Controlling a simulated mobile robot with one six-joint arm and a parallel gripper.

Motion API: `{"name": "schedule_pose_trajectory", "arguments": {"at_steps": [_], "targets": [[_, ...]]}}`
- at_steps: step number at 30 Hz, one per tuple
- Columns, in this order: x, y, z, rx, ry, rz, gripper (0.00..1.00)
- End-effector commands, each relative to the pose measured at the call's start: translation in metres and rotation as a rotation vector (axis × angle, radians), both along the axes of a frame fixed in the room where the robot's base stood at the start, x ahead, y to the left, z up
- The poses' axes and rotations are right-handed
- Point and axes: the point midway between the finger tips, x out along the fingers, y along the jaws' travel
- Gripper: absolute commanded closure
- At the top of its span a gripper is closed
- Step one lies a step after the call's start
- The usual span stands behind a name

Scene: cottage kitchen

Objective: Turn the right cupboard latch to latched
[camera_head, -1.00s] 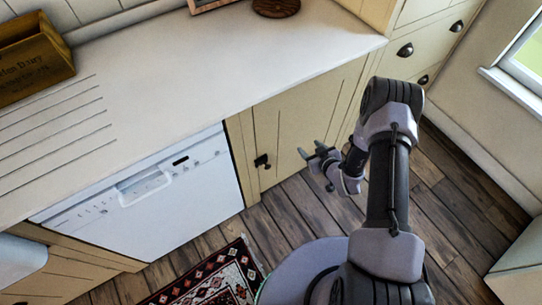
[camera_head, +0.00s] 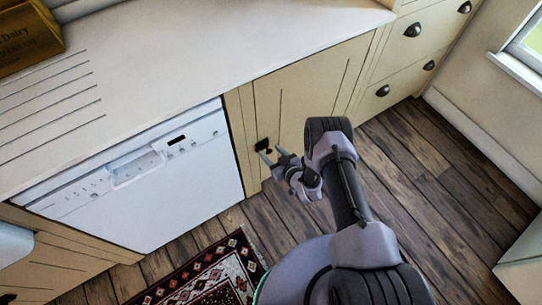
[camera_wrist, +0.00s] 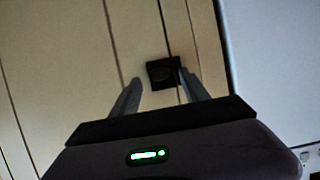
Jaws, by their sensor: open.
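The right cupboard latch (camera_head: 263,146) is a small black fitting near the left edge of the cream cupboard door (camera_head: 300,105), beside the dishwasher. In the wrist view the latch (camera_wrist: 162,72) shows as a dark square plate with a rounded part, crossing the door seam. Which way its turning part points is too dark to tell. My gripper (camera_head: 271,155) is open in front of the latch. In the wrist view my gripper (camera_wrist: 156,85) has its fingertips either side of the latch's lower part. The right fingertip looks very close to it; contact cannot be told.
A white dishwasher (camera_head: 130,175) stands left of the cupboard, under the pale worktop (camera_head: 200,60). Drawers with cup handles (camera_head: 412,30) are to the right. A patterned rug (camera_head: 205,275) lies on the wooden floor (camera_head: 420,170), which is clear at right.

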Motion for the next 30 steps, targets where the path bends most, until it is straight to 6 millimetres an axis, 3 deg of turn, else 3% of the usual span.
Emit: {"name": "schedule_pose_trajectory", "arguments": {"at_steps": [11,19,30], "targets": [[0.0085,0.0055,-0.0033,-0.001,0.001,-0.001,0.46],[0.0082,0.0053,-0.0034,-0.001,0.001,-0.001,0.97],[0.0074,0.0066,-0.0027,-0.042,-0.027,0.000,1.00]]}}
